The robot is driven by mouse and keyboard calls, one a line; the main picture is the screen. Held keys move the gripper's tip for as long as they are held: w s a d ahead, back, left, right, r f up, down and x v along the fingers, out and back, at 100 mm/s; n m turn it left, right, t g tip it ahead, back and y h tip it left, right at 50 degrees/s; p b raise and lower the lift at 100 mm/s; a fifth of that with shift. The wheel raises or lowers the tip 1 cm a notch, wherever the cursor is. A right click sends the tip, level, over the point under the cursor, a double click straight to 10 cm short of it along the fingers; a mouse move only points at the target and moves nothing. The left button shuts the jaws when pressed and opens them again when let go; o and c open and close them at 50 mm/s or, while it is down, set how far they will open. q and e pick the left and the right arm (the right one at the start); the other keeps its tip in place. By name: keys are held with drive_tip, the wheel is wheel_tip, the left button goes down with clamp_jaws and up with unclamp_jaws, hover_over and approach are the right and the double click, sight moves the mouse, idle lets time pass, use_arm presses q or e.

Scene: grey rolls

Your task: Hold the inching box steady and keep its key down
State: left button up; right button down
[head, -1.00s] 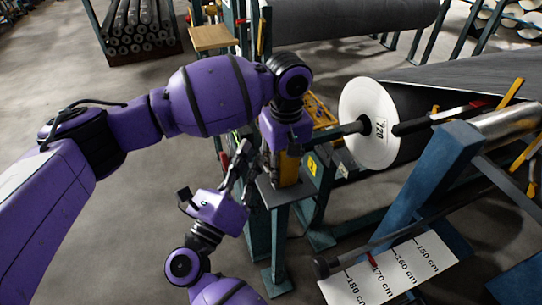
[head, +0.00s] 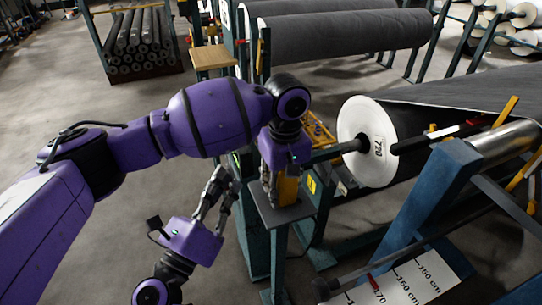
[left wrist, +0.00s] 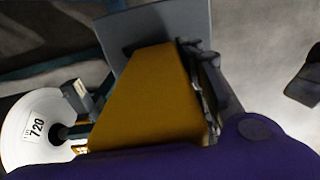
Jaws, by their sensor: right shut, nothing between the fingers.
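The inching box, a yellow block (head: 288,189), stands on a small grey plate (head: 300,211) on a teal post. My left gripper (head: 272,183) reaches down over it from above, with one dark finger along its side. In the left wrist view the box (left wrist: 155,95) fills the middle and a left gripper finger (left wrist: 205,85) lies against its right edge; the other finger is hidden. My right gripper (head: 222,182) is shut and empty, to the left of the box and apart from it. I cannot make out the key.
A large roll with a white end disc (head: 360,148) marked 720 is right of the box. A blue frame (head: 425,190) and a white length scale (head: 405,287) stand nearer. A wooden board (head: 213,57) is behind. The floor at left is free.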

use_arm(q)
drive_tip(key=o, duration=0.5)
drive_tip(key=shift+r, duration=0.15)
